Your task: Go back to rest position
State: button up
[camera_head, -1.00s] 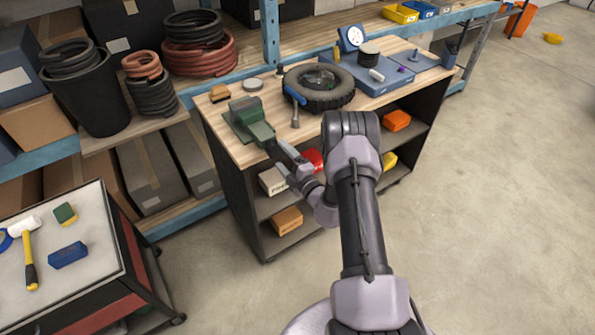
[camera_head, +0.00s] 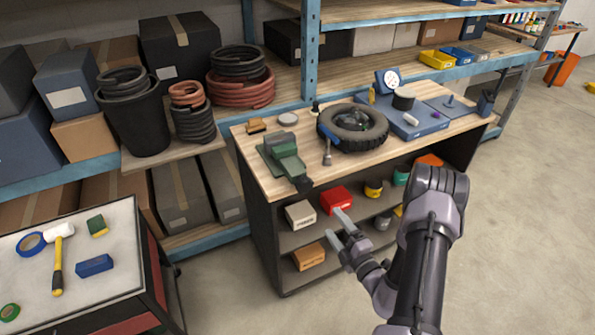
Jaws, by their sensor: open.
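My gripper (camera_head: 338,230) is open, with two pale fingers spread and nothing visible between them. It is in front of the workbench (camera_head: 262,180), its fingertips overlapping the upper shelf in the picture near a red box (camera_head: 336,199). My arm comes in from the lower right. A green vise (camera_head: 284,158) sits on the bench top, up and left of my gripper. How far the fingers are from the shelf is hard to tell.
A tool cart (camera_head: 125,225) with a mallet (camera_head: 58,258) stands at lower left. On the bench are a wheel (camera_head: 352,128) and a blue plate (camera_head: 425,122). Racks with boxes stand behind. Concrete floor (camera_head: 510,240) is clear at right.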

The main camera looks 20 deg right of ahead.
jog(key=w+a+r+n+g+y+b, duration=0.2)
jog(key=w+a+r+n+y+b, duration=0.1)
jog(key=a+r+n+y, duration=0.7)
jog(key=s+a+r+n+g+y+b, duration=0.1)
jog(key=s+a+r+n+g+y, duration=0.15)
jog(key=a+n+g, duration=0.4)
jog(key=s+a+r+n+g+y+b, duration=0.2)
jog(key=s+a+r+n+g, duration=0.15)
jog(key=a+n, duration=0.55)
jog(key=s+a+f+n+g+h+b, duration=0.15)
jog(key=s+n+h, duration=0.25)
jog(key=s+n, duration=0.4)
jog(key=s+a+n+g+h+b, duration=0.3)
jog(key=s+n+h, duration=0.1)
jog(key=s+n, duration=0.45)
jog(key=s+d+r+n+t+h+b, duration=0.1)
jog(key=d+n+t+h, duration=0.3)
jog(key=n, duration=0.5)
jog(key=shift+s+d+r+h+b, duration=0.3)
jog(key=shift+d+r+h, duration=0.3)
jog(key=shift+d, duration=0.3)
